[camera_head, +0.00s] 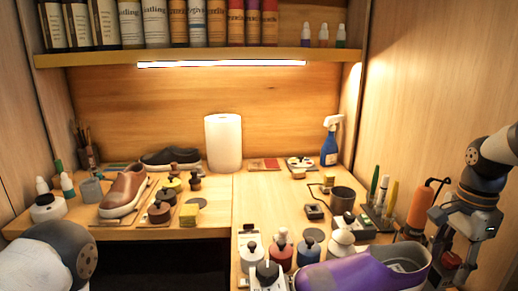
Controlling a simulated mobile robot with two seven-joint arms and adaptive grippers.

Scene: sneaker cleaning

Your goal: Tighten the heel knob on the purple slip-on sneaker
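The purple slip-on sneaker (365,272) is at the bottom right of the head view, on the near right part of the bench. Its toe points left and its grey-lined opening is toward the right. The lower edge of the frame cuts it off. My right gripper (449,263) points down just right of the sneaker's heel end. Its fingers are dark and small, and I cannot tell whether they touch the heel or are shut on something. I cannot make out the heel knob clearly. My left arm shows at the bottom left, but its gripper is out of the frame.
An orange-handled tool (420,207) with a cable stands close to my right wrist. Several knobbed jars crowd the bench left of the sneaker, with a dark cup (342,200) behind. A brown shoe (124,191), a paper roll (223,143) and a blue spray bottle (330,146) stand farther back.

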